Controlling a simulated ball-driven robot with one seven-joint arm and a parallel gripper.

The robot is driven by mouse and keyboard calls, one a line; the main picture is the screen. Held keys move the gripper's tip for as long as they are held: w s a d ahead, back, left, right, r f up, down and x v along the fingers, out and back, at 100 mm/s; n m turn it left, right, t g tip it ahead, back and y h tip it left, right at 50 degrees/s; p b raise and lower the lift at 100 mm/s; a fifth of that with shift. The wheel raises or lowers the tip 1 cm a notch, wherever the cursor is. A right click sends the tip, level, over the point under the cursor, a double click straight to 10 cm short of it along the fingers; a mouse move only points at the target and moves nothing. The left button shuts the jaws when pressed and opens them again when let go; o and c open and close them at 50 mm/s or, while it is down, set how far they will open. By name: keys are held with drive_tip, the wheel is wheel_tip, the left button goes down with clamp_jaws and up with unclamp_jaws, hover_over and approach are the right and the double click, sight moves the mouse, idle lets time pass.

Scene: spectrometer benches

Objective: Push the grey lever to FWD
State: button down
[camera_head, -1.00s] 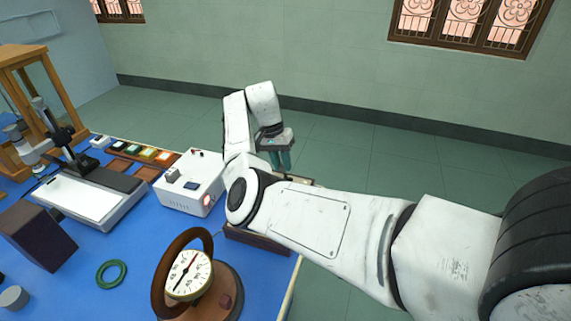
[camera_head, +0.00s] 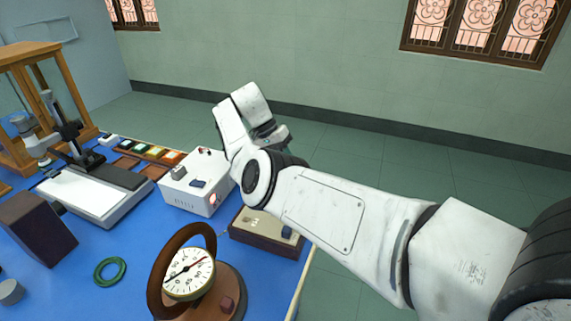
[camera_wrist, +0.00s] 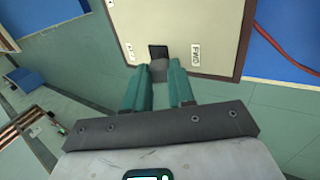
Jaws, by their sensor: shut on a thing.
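In the wrist view, my gripper (camera_wrist: 158,80) has its two teal fingers close together around a small grey lever (camera_wrist: 158,70). The lever sits at a dark slot (camera_wrist: 158,50) in a cream panel (camera_wrist: 180,20). A white label (camera_wrist: 195,55) right of the slot seems to read FWD, turned sideways. Another label (camera_wrist: 130,52) lies left of the slot, too small to read. The lever's lean is hard to tell. In the head view, my fingers are hidden behind my arm.
In the head view, a brown box (camera_head: 262,243) with a cream top stands at the table's right edge. A round dial with a brown ring (camera_head: 160,275) stands in front. A white instrument box (camera_head: 192,190) is behind. Bare floor lies beyond the table.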

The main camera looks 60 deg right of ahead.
drive_tip(key=shift+w, duration=0.1)
drive_tip(key=c, duration=1)
unclamp_jaws()
drive_tip(key=shift+o, duration=0.2)
drive_tip(key=b+v, duration=0.2)
drive_tip(key=v, duration=0.8)
drive_tip(key=shift+r, duration=0.4)
drive_tip(key=shift+w, duration=0.2)
